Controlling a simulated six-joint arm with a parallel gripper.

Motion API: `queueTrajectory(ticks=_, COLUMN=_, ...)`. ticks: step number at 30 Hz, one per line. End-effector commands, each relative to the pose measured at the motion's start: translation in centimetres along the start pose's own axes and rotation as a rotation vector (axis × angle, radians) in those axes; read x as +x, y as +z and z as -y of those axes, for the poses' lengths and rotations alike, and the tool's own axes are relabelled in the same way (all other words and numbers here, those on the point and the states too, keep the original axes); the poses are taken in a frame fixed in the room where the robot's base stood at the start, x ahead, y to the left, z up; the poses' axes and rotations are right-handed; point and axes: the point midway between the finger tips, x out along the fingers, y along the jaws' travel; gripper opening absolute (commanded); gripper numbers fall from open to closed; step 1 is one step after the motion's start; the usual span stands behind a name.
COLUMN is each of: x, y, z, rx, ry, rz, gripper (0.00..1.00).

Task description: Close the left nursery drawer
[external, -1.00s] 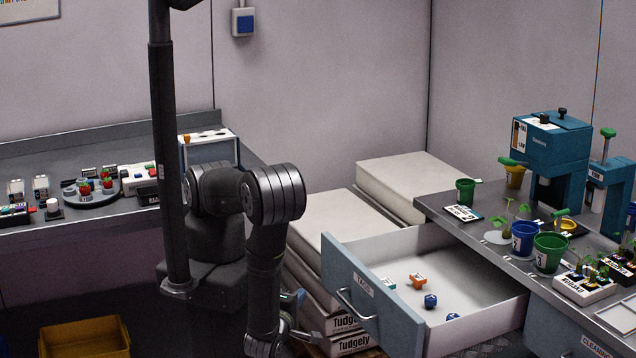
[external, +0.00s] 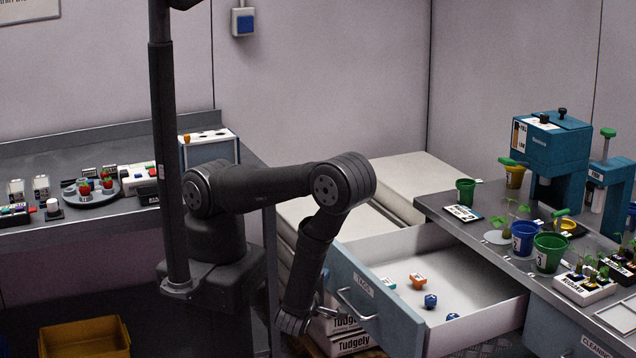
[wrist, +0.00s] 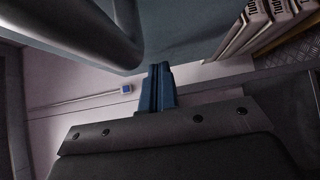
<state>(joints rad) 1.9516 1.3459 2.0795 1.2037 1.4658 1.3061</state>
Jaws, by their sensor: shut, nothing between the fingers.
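The left nursery drawer (external: 372,286) stands pulled out from the right-hand bench, with a grey-blue front and a pale handle (external: 354,303). Small orange, blue and pale items lie in it. My gripper (external: 335,312) is low in front of the drawer front, near the handle, small and partly hard to make out there. In the wrist view my gripper's blue fingers (wrist: 158,72) are together and empty. Their tips are close to the lower edge of the drawer front (wrist: 195,30), with the handle (wrist: 125,22) to the left. I cannot tell whether they touch it.
The right-hand bench (external: 480,232) carries pots (external: 551,252), seedlings and a teal machine (external: 553,155). The left bench (external: 100,214) and a yellow bin (external: 86,340) are well away from my gripper.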

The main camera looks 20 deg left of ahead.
Motion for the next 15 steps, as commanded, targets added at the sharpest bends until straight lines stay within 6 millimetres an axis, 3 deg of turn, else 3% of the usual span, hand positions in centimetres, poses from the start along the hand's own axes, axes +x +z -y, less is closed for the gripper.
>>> queueTrajectory(ticks=15, x=0.50, y=0.50, z=-0.02, rx=0.000, ry=0.001, rz=0.000, gripper=0.00)
